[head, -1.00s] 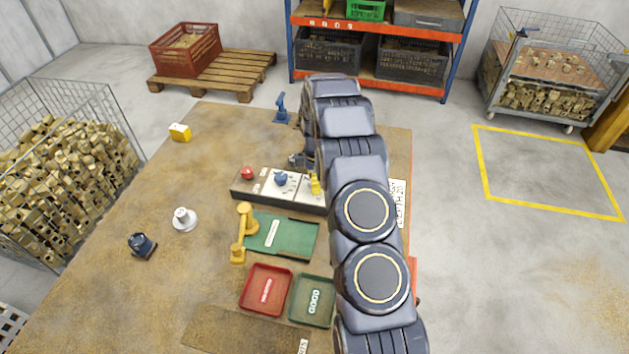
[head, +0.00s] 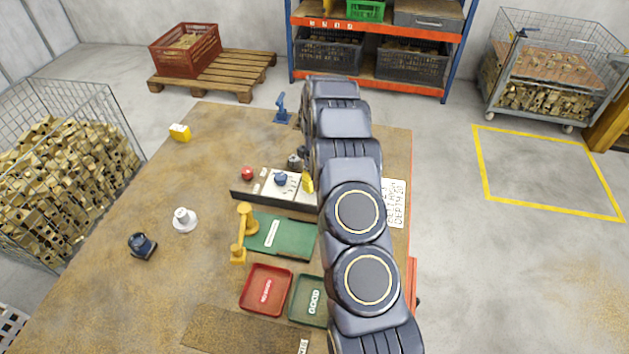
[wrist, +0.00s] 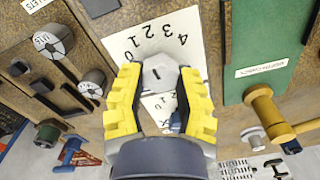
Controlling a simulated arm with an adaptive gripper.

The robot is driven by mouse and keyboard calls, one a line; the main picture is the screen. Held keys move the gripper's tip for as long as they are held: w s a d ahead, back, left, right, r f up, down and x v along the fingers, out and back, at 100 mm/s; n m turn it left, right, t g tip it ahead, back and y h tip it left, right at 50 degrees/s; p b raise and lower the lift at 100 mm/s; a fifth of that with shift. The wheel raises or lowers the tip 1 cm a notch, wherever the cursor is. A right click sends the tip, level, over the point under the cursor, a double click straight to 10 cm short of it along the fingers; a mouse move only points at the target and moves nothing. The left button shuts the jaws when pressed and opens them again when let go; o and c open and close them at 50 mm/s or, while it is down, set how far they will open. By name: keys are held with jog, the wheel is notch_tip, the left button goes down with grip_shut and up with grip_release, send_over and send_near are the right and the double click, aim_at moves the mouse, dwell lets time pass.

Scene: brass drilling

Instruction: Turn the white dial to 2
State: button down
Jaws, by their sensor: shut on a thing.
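The white dial (wrist: 160,73) is a pale faceted knob on a white plate (wrist: 190,25) printed with the numbers 0 to 4. In the wrist view it sits between the two yellow fingers of my gripper (wrist: 157,80), which are shut on its sides. A short dark mark shows on the dial's face, but I cannot tell which number it points to. In the head view, the yellow fingertips (head: 308,183) show at the right part of the control panel (head: 255,192). My arm and fingers hide the dial there.
A blue knob (head: 281,179) and a red button (head: 247,173) are on the panel left of my gripper. A green plate (head: 290,236) with a yellow handle (head: 245,218) and red (head: 265,290) and green trays (head: 307,300) lie in front.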

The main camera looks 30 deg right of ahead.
jog(key=shift+m, duration=0.5)
jog(key=c, duration=0.7)
grip_release()
jog(key=shift+o, duration=0.2)
notch_tip(320, 180, up, 12)
